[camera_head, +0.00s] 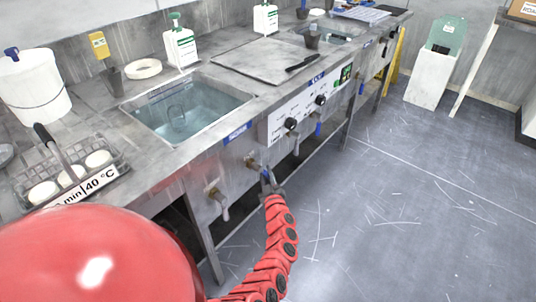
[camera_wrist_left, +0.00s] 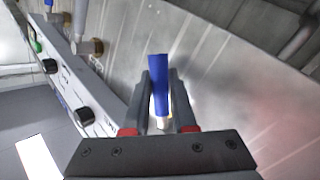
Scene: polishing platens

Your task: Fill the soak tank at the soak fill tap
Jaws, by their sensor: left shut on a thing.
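The soak tank (camera_head: 150,118) is a sunken steel basin in the counter at the left, with clear bluish liquid and a wire item in it. Below its front edge is a blue label (camera_head: 237,133), too small to read. Two brass valves stick out of the front panel: one with a grey lever (camera_head: 222,205), the other (camera_head: 252,163) beside my left gripper (camera_head: 270,186). In the left wrist view my left gripper (camera_wrist_left: 160,78) is shut on a blue tap handle (camera_wrist_left: 158,66), which stands between the fingers. My right gripper is not in view.
A wire basket (camera_head: 75,175) with white round pieces sits left of the tank. A white bucket (camera_head: 32,85), bottles (camera_head: 180,47) and a white ring (camera_head: 143,69) stand behind. A control panel with black knobs (camera_head: 291,123) is right of the valves. The floor (camera_head: 400,200) is clear.

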